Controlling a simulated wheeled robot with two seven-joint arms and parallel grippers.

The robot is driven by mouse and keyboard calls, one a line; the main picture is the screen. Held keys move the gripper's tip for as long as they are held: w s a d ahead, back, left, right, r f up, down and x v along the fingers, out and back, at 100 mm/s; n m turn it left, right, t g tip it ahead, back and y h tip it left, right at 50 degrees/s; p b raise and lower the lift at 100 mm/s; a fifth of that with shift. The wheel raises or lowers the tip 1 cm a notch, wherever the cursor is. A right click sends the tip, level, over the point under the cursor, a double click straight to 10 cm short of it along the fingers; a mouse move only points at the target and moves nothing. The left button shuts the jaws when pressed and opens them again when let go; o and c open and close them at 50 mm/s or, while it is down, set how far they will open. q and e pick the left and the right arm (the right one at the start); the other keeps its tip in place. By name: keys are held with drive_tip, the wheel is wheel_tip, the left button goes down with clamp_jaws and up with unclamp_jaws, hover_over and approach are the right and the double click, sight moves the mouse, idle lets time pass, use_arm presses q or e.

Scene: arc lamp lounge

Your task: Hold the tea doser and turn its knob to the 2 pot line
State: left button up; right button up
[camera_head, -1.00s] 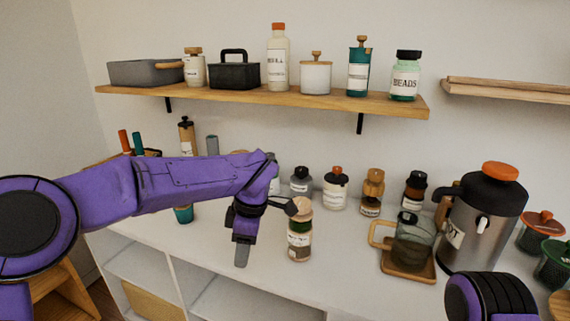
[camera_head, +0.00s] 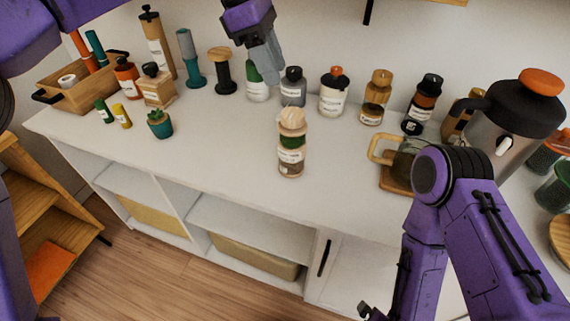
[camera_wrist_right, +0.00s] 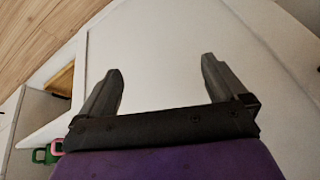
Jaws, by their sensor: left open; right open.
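What looks like the tea doser (camera_head: 291,157) stands upright near the front of the white counter in the head view. It has a pale wooden knob (camera_head: 292,118) on top, a green band, a label and a dark lower part. The markings are too small to read. My left gripper (camera_head: 271,74) is above and behind it, pointing down, open and touching nothing I can make out. My right arm comes in at the lower right of the head view. My right gripper (camera_wrist_right: 160,75) shows in the right wrist view, open and empty over a plain pale surface.
Several jars and bottles line the back of the counter (camera_head: 225,130). A small potted plant (camera_head: 160,124) and wooden tray (camera_head: 90,88) are at left. A glass mug on a wooden tray (camera_head: 390,182) and a large steel pot (camera_head: 495,135) stand at right. Counter around the doser is clear.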

drive_tip(key=w+a+r+m+t+y, duration=0.2)
drive_tip(key=w+a+r+m+y, duration=0.15)
drive_tip(key=a, duration=0.75)
drive_tip(key=w+a+r+m+t+y, duration=0.25)
drive_tip(key=a+r+y, duration=0.25)
drive_tip(key=a, duration=0.7)
drive_tip(key=w+a+r+m+t, duration=0.2)
drive_tip(key=w+r+m+t, duration=0.3)
drive_tip(key=r, duration=0.5)
drive_tip(key=w+a+r+m+t, duration=0.2)
drive_tip(key=w+r+m+t, duration=0.15)
drive_tip(key=r+m, duration=0.45)
drive_tip(key=w+a+r+m+t, duration=0.2)
drive_tip(key=w+r+m+t, duration=0.25)
drive_tip(key=r, duration=0.75)
drive_tip(key=m+g+h, duration=0.5)
drive_tip(key=m+h, duration=0.1)
drive_tip(key=h, duration=0.4)
approach(293, 148)
drive_tip(key=w+f, duration=0.4)
drive_tip(key=f, duration=0.1)
drive_tip(key=shift+w, duration=0.25)
drive_tip(key=w, duration=0.3)
drive_tip(key=w+d, duration=0.1)
drive_tip(key=w, duration=0.6)
drive_tip(key=shift+w+d, duration=0.1)
drive_tip(key=shift+d, duration=0.1)
use_arm(q)
drive_tip(key=shift+w+f, duration=0.6)
drive_tip(key=shift+w, duration=0.35)
